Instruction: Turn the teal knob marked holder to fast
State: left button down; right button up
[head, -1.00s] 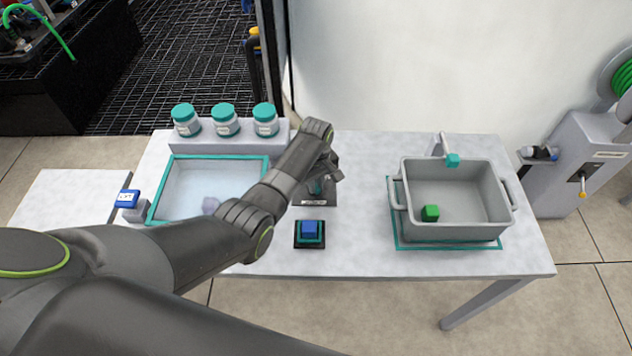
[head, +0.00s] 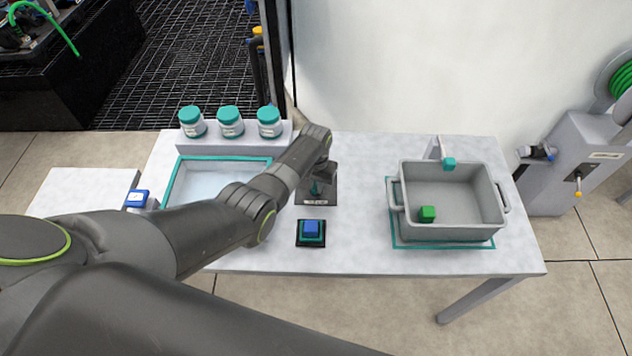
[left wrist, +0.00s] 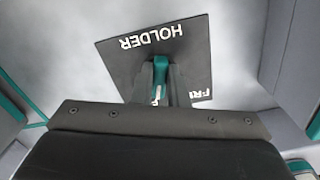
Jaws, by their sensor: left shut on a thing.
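The teal knob (left wrist: 160,72) stands on a dark plate marked HOLDER (left wrist: 125,58) in the left wrist view. In the head view the knob (head: 316,188) shows on its plate (head: 328,192) near the middle of the table. My left gripper (head: 320,181) reaches down over it from the left. In the left wrist view my left gripper (left wrist: 161,88) is shut on the knob. Part of a second word beginning "FR" shows at the plate's edge; the rest of the lettering is hidden. My right gripper is not in view.
A blue button block (head: 311,228) sits in front of the plate. A teal-rimmed tray (head: 222,158) and lidded jars (head: 231,122) are at the left and back.

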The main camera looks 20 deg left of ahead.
pick_arm(q)
jog(key=shift+a+m, duration=0.1)
jog(key=shift+m, duration=1.4)
jog(key=shift+p, duration=0.3)
jog(key=c, duration=1.4)
grip_release()
jog(key=shift+c, duration=0.2)
jog(key=shift+r, duration=0.1)
jog(key=shift+r, duration=0.3)
notch_tip(320, 180, up, 7)
jog(key=shift+r+p, duration=0.2)
jog(key=shift+p, duration=0.65)
notch_tip(320, 180, up, 9)
send_over(315, 186)
jog(key=shift+r+b, duration=0.1)
jog(key=shift+b, duration=0.25)
